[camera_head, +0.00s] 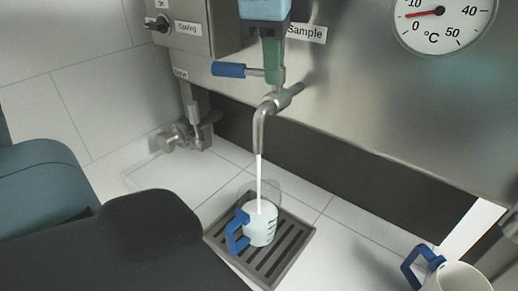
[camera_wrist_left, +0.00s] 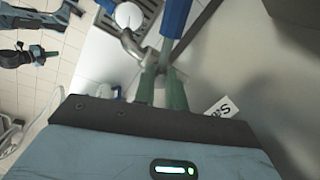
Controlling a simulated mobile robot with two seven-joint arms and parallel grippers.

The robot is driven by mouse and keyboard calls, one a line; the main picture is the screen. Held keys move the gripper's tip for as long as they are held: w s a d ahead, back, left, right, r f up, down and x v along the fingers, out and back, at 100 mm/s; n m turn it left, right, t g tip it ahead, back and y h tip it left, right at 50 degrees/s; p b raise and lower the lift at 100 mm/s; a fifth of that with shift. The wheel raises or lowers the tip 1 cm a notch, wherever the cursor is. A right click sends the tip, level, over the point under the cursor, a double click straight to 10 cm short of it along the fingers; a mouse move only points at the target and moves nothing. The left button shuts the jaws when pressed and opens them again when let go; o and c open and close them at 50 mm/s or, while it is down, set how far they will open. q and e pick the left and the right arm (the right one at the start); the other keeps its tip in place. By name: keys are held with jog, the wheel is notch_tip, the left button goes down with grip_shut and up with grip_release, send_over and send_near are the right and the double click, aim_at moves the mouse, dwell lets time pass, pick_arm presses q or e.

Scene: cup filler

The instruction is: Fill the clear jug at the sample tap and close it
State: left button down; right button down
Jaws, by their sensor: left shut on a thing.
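The clear jug (camera_head: 262,230) has a blue handle and dark marks. The jug's top also shows in the left wrist view (camera_wrist_left: 128,16). My left gripper (camera_head: 272,68) has green fingers shut on the tap's lever, beside its blue grip (camera_head: 228,70). My right gripper (camera_wrist_left: 48,53) appears at the left wrist view's far left; its opening is unclear.
A white jug with a blue handle (camera_head: 460,278) stands at the lower right. Another tap (camera_head: 188,134) sits left of the sample tap. A dial (camera_head: 440,20) and a "Cooling" switch box (camera_head: 180,27) are above. Tiled counter lies left of the grate.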

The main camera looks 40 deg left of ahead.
pick_arm(q)
jog(key=shift+m, duration=1)
jog(key=shift+a+m+h+b, duration=0.1)
jog(key=shift+m+h+b, duration=0.2)
jog(key=shift+m, duration=0.4)
pick_arm(e)
jog(key=shift+s+d+f, duration=0.1)
jog(key=shift+s+f, duration=0.25)
jog(key=shift+f, duration=0.1)
pick_arm(q)
jog(key=shift+m, duration=0.8)
pick_arm(e)
jog(key=shift+s+f, duration=0.2)
jog(key=shift+f, duration=0.1)
pick_arm(q)
jog(key=shift+w+m+b, duration=0.1)
jog(key=shift+m+b, duration=0.2)
pick_arm(e)
jog(key=shift+s+f, duration=0.1)
pick_arm(q)
jog(key=shift+r, duration=0.1)
jog(key=c, duration=1.3)
grip_release()
jog(key=shift+c, duration=0.2)
